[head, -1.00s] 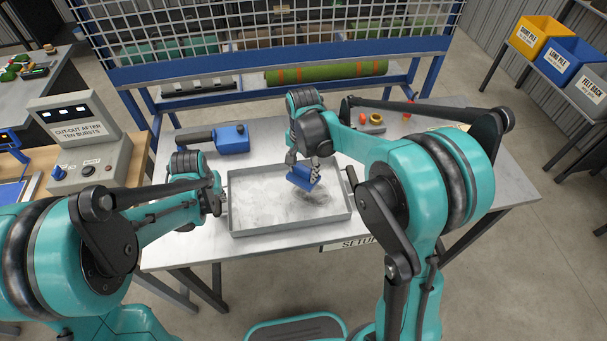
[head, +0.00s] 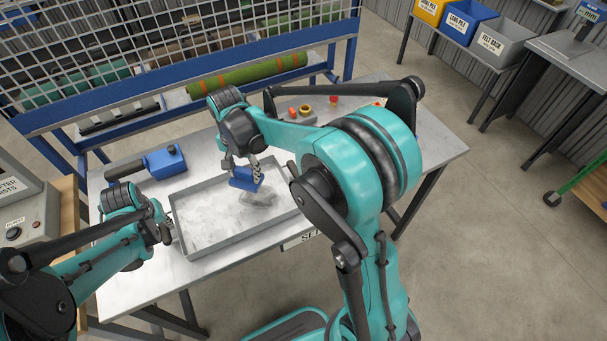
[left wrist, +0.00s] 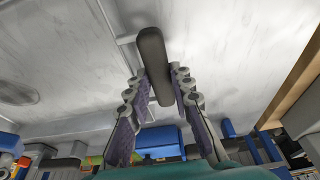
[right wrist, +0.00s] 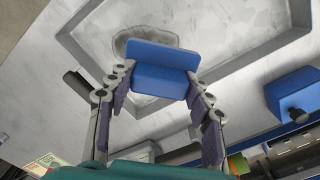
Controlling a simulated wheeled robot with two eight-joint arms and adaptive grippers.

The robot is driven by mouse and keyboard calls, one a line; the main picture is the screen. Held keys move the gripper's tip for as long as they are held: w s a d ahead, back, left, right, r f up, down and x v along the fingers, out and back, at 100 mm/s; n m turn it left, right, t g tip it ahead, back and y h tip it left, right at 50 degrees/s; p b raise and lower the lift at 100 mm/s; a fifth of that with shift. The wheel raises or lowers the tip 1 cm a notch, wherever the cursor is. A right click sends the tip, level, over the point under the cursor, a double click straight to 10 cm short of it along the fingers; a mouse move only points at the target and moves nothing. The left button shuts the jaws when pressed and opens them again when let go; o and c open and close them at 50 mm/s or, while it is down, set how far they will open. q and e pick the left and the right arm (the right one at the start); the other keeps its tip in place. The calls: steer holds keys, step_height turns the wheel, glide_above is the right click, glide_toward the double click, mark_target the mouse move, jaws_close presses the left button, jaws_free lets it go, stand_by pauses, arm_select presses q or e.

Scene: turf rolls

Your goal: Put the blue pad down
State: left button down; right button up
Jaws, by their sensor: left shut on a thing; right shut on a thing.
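The blue pad (head: 244,179) is held by my right gripper (head: 244,167) over the shallow grey tray (head: 200,216), near its far right part. In the right wrist view the pad (right wrist: 162,66) sits between the fingertips, with a grey patch on the tray floor behind it. I cannot tell whether the pad touches the floor. My left gripper (head: 165,234) is at the tray's left side. In the left wrist view its fingers are shut on the dark tray handle (left wrist: 153,62).
A blue tool with a black grip (head: 164,161) lies on the table behind the tray. Small red and yellow items (head: 305,111) stand at the back right. A rack with a green turf roll (head: 245,76) is behind. Bare tabletop (head: 120,280) shows at front left.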

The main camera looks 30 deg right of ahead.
steer(key=s+d+r+m, duration=0.1)
steer(key=d+m, duration=0.3)
steer(key=d, duration=1)
steer(key=s+d+r+m, duration=0.15)
steer(key=d+m, duration=0.35)
steer(key=d, duration=0.9)
steer(key=f, duration=0.3)
steer(key=d+f, duration=0.1)
steer(key=f, duration=0.5)
steer(key=shift+s+d+f, duration=0.15)
steer(key=shift+s+f, duration=0.15)
steer(key=shift+f, duration=0.55)
steer(key=o, duration=1.1)
steer(key=shift+f, duration=0.1)
